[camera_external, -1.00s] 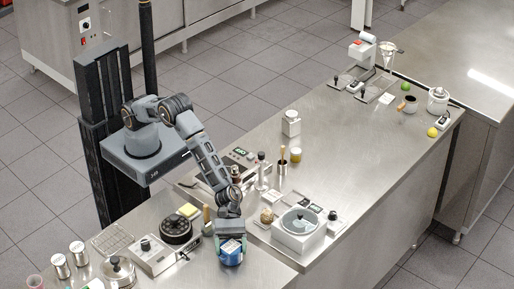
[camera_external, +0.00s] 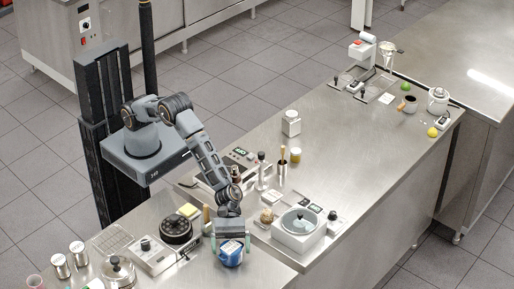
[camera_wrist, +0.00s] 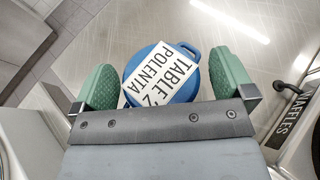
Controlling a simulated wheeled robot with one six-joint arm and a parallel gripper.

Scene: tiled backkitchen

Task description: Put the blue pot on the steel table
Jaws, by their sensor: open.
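The blue pot (camera_external: 231,255) stands on the steel table (camera_external: 205,272) near its front edge. In the wrist view the pot (camera_wrist: 184,88) shows a round blue rim and a handle, with a white label reading "TABLE 2 POLENTA" (camera_wrist: 160,72) across it. My gripper (camera_external: 231,246) is over the pot, its green fingers apart on either side. In the wrist view my gripper (camera_wrist: 163,80) is open, with a gap between each finger and the pot. The near part of the pot is hidden by the gripper body.
A black burner device (camera_external: 176,230) and a white scale-like unit (camera_external: 150,256) stand to the left. A white appliance with a grey bowl (camera_external: 299,228) stands to the right. A "WAFFLES" sign (camera_wrist: 290,112) is near the right finger. Bare steel lies beyond the pot.

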